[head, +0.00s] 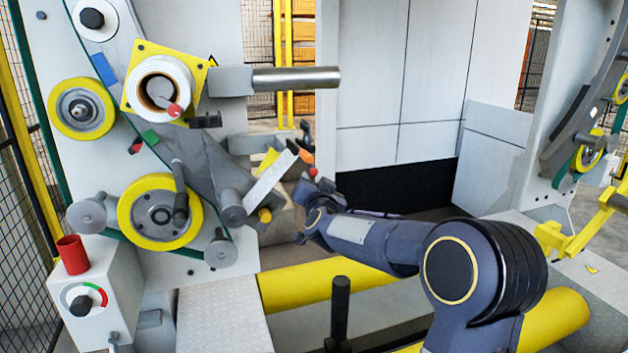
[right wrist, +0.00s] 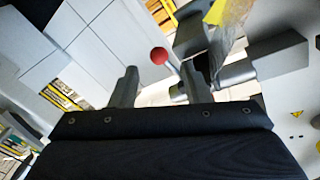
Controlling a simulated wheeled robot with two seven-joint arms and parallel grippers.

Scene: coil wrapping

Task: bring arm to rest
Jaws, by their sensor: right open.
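My right arm reaches in from the lower right of the head view. Its gripper (head: 308,192) is beside the wrapping machine, close to a small red knob (head: 313,171); the fingers are small and partly hidden there. In the right wrist view my gripper (right wrist: 161,84) is open, with its two grey fingers apart. The red knob (right wrist: 158,56) shows in the gap between them, seemingly beyond the fingertips. I see nothing held. My left arm and gripper are not in view.
The machine carries a white roll (head: 175,75) on a yellow plate, yellow-rimmed rollers (head: 160,212) and a projecting metal bar (head: 297,78). A red cup-like piece (head: 72,254) tops the control box. Yellow floor rollers (head: 312,285) lie below my arm. Wire fencing stands at left.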

